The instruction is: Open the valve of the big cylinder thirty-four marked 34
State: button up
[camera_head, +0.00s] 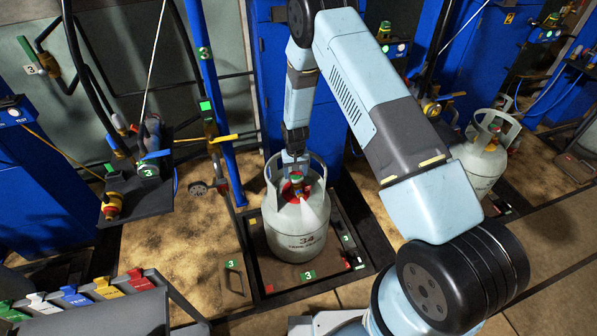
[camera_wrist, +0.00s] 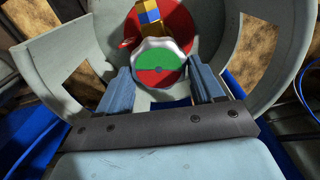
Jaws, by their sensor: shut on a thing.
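The big cylinder (camera_head: 296,228) is pale grey, marked 34, and stands upright on a dark square scale platform (camera_head: 275,277). Its collar surrounds the valve at the top. In the wrist view the valve knob (camera_wrist: 160,62) has a silvery rim and a face split into green and red. Behind it are a red disc (camera_wrist: 182,25) and a brass fitting with a blue and yellow block (camera_wrist: 149,13). My gripper (camera_wrist: 163,85) reaches into the collar (camera_wrist: 275,50), with its two blue-grey fingers on either side of the knob, shut on it. In the head view the fingers are partly hidden by the collar.
A second pale cylinder (camera_head: 482,160) stands at the right. At the left are a blue post (camera_head: 215,100), a dark shelf with hoses and fittings (camera_head: 135,195), and a rack of coloured tags (camera_head: 75,296). Blue cabinets stand behind.

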aim_at(295, 173)
jog(key=shift+w+r+n, duration=0.1)
jog(key=shift+w+n, duration=0.05)
jog(key=shift+n, duration=1.05)
jog(key=o, duration=1)
jog(key=shift+o, duration=0.2)
notch_tip(295, 173, up, 14)
jog(key=shift+f, duration=0.25)
